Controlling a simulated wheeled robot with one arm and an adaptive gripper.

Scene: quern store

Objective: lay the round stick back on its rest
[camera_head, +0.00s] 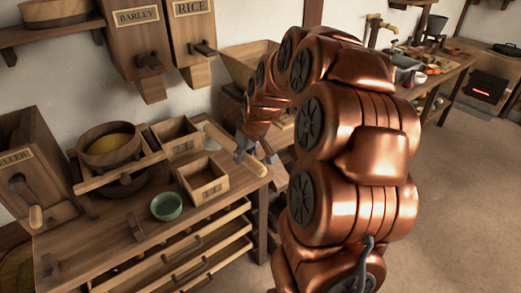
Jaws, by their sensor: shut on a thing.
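My gripper (251,151) is at the end of my copper arm, over the right end of the wooden bench. It is shut on the round stick (219,135), a pale wooden rod that slants from upper left to lower right. Part of the stick is hidden by the gripper fingers. The stick appears above or beside the small open boxes; its exact height is unclear. Two small upright wooden supports, one near the bench middle (134,227) and one at the left front (49,266), stand apart and empty; they look like the stick's rest.
On the bench (93,246) are a green bowl (167,206), two small open boxes (206,181) and a round sieve (108,146) on wooden rails. Open drawers (205,258) jut from the front. Barley (138,42) and rice (191,30) bins hang above.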

